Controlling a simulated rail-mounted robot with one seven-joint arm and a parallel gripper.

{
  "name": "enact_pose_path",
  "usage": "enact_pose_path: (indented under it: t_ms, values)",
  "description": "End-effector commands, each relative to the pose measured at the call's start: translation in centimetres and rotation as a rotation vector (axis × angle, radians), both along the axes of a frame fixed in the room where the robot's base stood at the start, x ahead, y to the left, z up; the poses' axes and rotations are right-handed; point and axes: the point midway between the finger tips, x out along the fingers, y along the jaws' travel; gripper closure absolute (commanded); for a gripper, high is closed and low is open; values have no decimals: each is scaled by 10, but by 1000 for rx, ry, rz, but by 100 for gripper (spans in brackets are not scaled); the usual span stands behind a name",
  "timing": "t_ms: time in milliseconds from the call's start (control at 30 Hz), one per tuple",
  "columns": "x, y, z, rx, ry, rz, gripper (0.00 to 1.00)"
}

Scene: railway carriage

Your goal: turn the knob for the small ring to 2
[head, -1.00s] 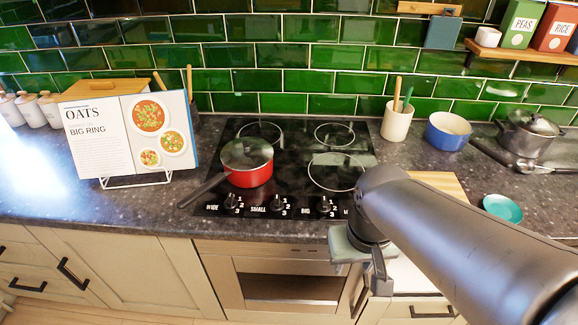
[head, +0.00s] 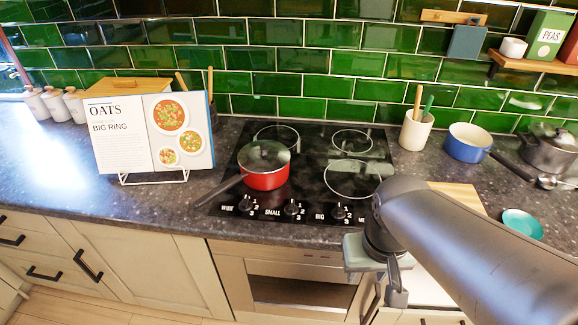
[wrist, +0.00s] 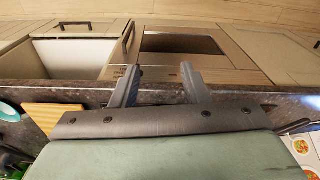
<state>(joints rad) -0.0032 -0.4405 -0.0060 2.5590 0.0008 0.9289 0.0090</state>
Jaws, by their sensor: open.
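The hob (head: 318,135) is black glass with a row of black knobs along its front edge. The knob labelled SMALL (head: 293,208) has 1, 2 and 3 printed beside it; its pointer setting is too small to read. It sits between the WIDE knob (head: 246,204) and the BIG knob (head: 339,212). My gripper (head: 396,288) hangs in front of the counter, to the right of and lower than the SMALL knob, touching no knob. In the wrist view my gripper (wrist: 160,68) has two parted fingers with nothing between them, over the cupboard and oven fronts.
A red pan (head: 266,180) stands at the hob's front left, its handle reaching over the front-left edge. A recipe book (head: 120,150) stands left of the hob. A wooden board (head: 460,196) and teal dish (head: 522,224) lie right. The oven (head: 300,290) is below.

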Motion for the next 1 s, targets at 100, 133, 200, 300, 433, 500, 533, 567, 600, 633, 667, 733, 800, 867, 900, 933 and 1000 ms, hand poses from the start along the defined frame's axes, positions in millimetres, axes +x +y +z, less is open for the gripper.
enact_pose_path:
  t_ms: [100,133,200,300,433,500,533,567,600,633,667,733,800,867,900,933,1000]
  values:
    - [5,1,2,-5,3,20,40]
    - [10,2,4,-11,7,39,40]
    - [29,5,11,-31,24,116,40]
    - [75,18,26,-82,67,304,40]
    - [150,50,41,-164,144,618,40]
    - [188,74,44,-206,189,781,40]
    - [203,84,44,-223,209,848,40]
    - [217,96,43,-239,229,915,40]
    - [235,111,41,-259,253,999,40]
    - [248,122,40,-273,271,1056,40]
    - [258,132,37,-285,289,1109,40]
    - [279,155,32,-309,327,1217,40]
    - [293,173,26,-326,358,1300,40]
    - [301,185,23,-338,377,1351,40]
    - [304,190,21,-342,387,1375,40]
    - [306,193,20,-345,393,1389,40]
    - [309,196,18,-348,400,1408,40]
